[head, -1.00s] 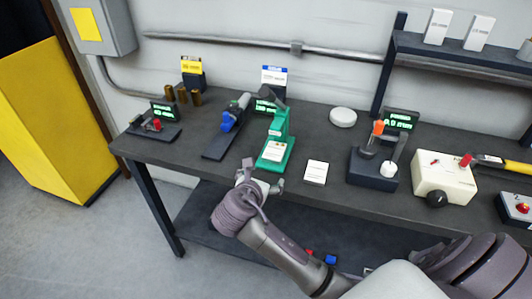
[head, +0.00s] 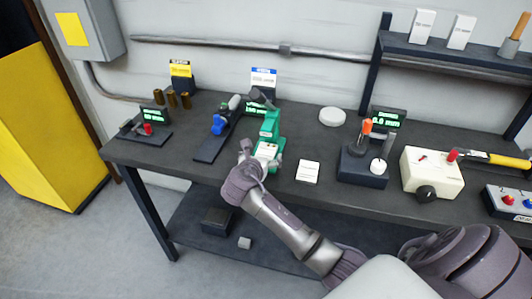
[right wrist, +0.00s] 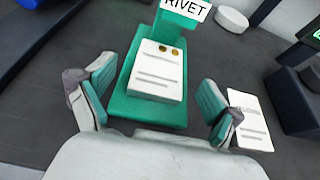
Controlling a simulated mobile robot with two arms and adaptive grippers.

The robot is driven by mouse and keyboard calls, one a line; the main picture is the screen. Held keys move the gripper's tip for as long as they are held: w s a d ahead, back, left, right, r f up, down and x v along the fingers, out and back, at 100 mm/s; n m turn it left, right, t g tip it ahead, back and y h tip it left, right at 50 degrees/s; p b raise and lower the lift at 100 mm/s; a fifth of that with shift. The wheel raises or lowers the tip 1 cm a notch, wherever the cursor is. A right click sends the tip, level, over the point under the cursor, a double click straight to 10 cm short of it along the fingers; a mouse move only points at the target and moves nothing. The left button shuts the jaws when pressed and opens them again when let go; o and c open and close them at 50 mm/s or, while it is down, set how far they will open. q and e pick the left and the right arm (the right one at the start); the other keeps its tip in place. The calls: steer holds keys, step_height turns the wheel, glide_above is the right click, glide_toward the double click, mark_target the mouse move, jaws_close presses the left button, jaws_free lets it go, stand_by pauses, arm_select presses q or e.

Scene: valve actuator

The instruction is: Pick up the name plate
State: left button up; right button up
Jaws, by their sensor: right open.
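A white plate with grey lines and two gold rivets at its far edge, which looks like the name plate (right wrist: 157,72), lies on the base of the green rivet press (right wrist: 150,113). In the head view the press (head: 268,126) stands near the middle of the bench, the plate (head: 266,151) on its base. My right gripper (head: 262,158) is at the front of the press. In the right wrist view its open fingers (right wrist: 156,98) are apart on either side of the press base, with nothing between them in contact. My left gripper is out of view.
A white printed card (head: 308,171) lies on the bench (head: 215,178) just right of the press. A blue-handled tool (head: 219,125) stands to its left. A dark fixture with an orange handle (head: 362,165) and a cream box (head: 432,172) stand further right. A white disc (head: 332,116) lies behind.

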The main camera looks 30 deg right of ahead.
mark_target(266, 153)
steer(key=x, duration=0.2)
steer(key=shift+w+d+f, duration=0.2)
steer(key=shift+d+f, duration=0.05)
steer(key=c, duration=1.2)
steer(key=shift+c, duration=0.5)
steer(key=shift+r, duration=0.15)
